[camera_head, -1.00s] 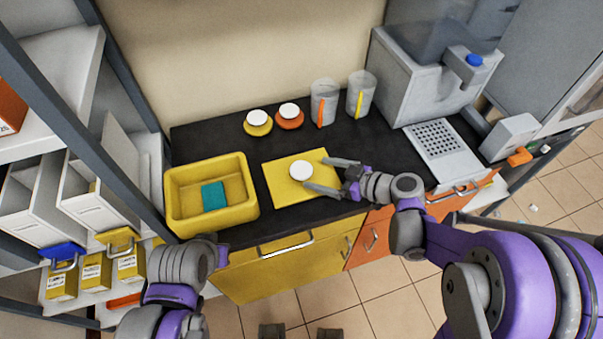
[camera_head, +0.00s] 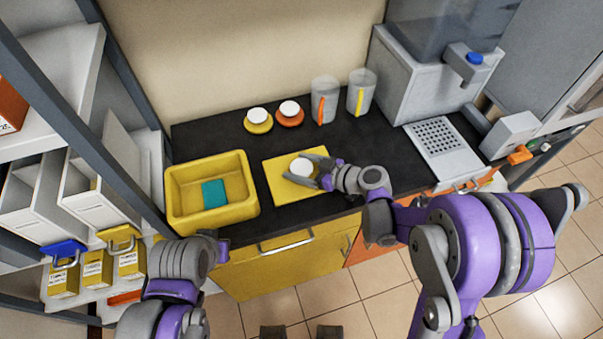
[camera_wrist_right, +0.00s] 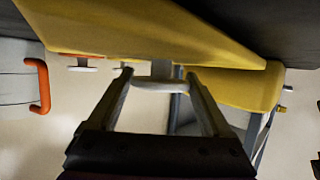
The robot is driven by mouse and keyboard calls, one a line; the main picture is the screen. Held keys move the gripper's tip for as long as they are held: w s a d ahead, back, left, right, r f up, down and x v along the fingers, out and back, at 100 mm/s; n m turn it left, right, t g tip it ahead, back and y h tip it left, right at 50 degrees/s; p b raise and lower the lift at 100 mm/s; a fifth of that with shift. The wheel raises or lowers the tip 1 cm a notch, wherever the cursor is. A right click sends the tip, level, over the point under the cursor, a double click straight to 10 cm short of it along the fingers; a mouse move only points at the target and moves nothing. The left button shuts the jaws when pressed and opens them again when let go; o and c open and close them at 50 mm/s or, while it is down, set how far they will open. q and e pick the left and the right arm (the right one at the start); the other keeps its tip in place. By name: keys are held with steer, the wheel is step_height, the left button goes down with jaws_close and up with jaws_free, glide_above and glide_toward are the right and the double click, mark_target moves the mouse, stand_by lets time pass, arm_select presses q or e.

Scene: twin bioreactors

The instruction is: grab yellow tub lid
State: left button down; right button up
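The yellow tub lid (camera_head: 283,184) is a flat yellow plate with a round white knob (camera_head: 302,167), lying on the dark counter. It also shows in the right wrist view (camera_wrist_right: 150,35), with the knob (camera_wrist_right: 160,85) between my fingertips. My right gripper (camera_head: 312,168) is at the lid, its fingers on either side of the knob. In the right wrist view the fingers (camera_wrist_right: 158,80) stand apart, and I see no clear grip. Only the wrist part of my left arm shows, in front of the counter at lower left; its fingers cannot be made out.
A yellow tub (camera_head: 250,208) with a teal block (camera_head: 214,193) inside stands left of the lid. Behind are a small yellow lid (camera_head: 258,127), an orange one (camera_head: 290,119) and two clear jugs (camera_head: 324,100). A grey machine (camera_head: 415,85) stands at right.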

steer(key=c, duration=1)
